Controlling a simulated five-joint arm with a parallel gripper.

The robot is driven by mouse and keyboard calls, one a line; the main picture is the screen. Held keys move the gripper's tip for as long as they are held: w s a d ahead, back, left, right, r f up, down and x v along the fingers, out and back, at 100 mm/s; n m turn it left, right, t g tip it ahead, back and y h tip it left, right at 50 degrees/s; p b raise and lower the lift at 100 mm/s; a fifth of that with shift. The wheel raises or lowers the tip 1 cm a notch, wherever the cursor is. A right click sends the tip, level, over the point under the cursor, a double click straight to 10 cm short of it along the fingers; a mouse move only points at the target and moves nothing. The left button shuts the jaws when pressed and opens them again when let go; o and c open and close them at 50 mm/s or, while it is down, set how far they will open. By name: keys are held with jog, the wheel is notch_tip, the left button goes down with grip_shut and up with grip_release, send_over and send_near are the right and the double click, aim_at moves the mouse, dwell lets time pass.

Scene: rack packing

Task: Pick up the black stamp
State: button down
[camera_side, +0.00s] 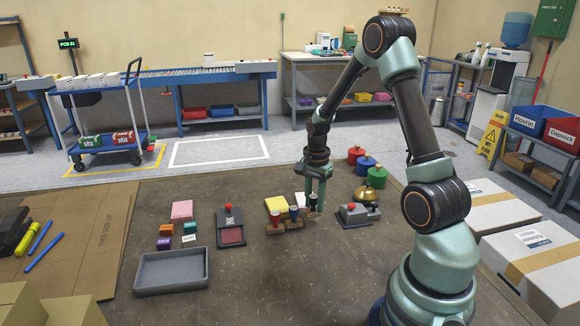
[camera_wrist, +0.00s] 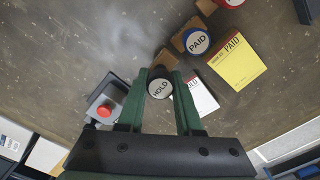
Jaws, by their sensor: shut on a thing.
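The black stamp (camera_wrist: 160,89), its round white top marked HOLD, stands at one end of a small wooden rack (camera_side: 288,225). My gripper (camera_side: 315,207) reaches down from above at the rack's right end in the side view. In the wrist view its two green fingers lie on either side of the black stamp, shut on it. The stamp's lower part is hidden. A blue stamp marked PAID (camera_wrist: 197,42) and a red stamp (camera_side: 275,216) stand in the same rack, beside the black one.
A grey stapler-like device with a red knob (camera_side: 351,210) and a brass bell (camera_side: 367,194) stand close right of my gripper. Yellow (camera_wrist: 237,62) and white pads lie behind the rack. A grey tray (camera_side: 172,272) is front left. The table's front middle is clear.

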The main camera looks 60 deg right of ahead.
aim_at(315, 195)
notch_tip(315, 195, up, 17)
dwell(0.5)
jog(key=c, duration=1.2)
grip_release()
jog(key=shift+c, duration=0.2)
grip_shut()
jog(key=w+a+f, duration=1.2)
jog(key=w+a, duration=0.4)
jog(key=a, duration=0.1)
jog(key=shift+s+d+f, duration=0.1)
jog(key=shift+d+f, duration=0.05)
jog(key=shift+f, duration=1.25)
jog(key=shift+s+d+f, duration=0.1)
jog(key=shift+f, duration=1.3)
